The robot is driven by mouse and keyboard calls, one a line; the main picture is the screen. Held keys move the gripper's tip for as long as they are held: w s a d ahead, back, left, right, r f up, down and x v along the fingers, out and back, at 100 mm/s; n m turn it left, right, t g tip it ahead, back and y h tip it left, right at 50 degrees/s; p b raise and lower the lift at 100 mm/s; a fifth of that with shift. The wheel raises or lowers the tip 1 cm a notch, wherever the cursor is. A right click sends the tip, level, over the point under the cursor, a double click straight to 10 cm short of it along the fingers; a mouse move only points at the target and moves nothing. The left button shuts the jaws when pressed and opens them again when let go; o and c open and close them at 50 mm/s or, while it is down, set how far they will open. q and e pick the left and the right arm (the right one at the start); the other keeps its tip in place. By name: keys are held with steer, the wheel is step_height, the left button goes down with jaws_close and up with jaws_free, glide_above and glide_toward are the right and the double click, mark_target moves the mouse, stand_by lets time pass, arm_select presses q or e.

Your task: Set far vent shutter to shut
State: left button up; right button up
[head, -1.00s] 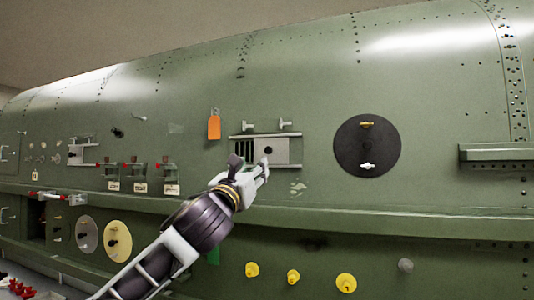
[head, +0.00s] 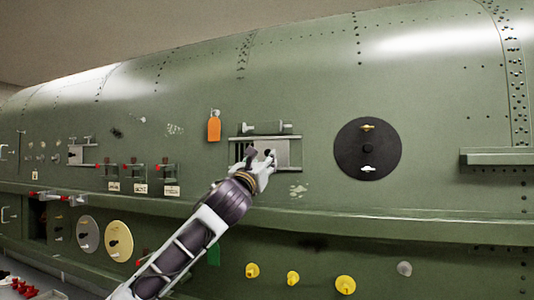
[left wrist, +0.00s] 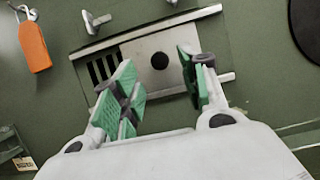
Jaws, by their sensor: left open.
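A vent shutter (head: 283,148) on the green fuselage is a light grey plate between two rails. In the left wrist view the shutter (left wrist: 143,70) has a round dark spot or knob in its middle. Dark vent slots (left wrist: 102,69) show uncovered at its left end. My left gripper (head: 262,157) is in front of the plate. In the left wrist view the gripper (left wrist: 157,80) is open, with its green-padded fingers on either side of the dark spot and nothing between them. I cannot tell whether they touch the plate. My right gripper is not in view.
An orange tag (head: 214,129) hangs at the upper left of the vent. A black disc (head: 367,148) is to the right. A second shutter-like fitting (head: 77,153) and red-handled switches (head: 137,172) are at the left. A ledge (head: 350,219) runs below.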

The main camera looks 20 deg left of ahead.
mark_target(267, 154)
arm_select(q)
steer(key=shift+p+x, duration=0.65)
steer(key=shift+x, duration=1.75)
jaws_close()
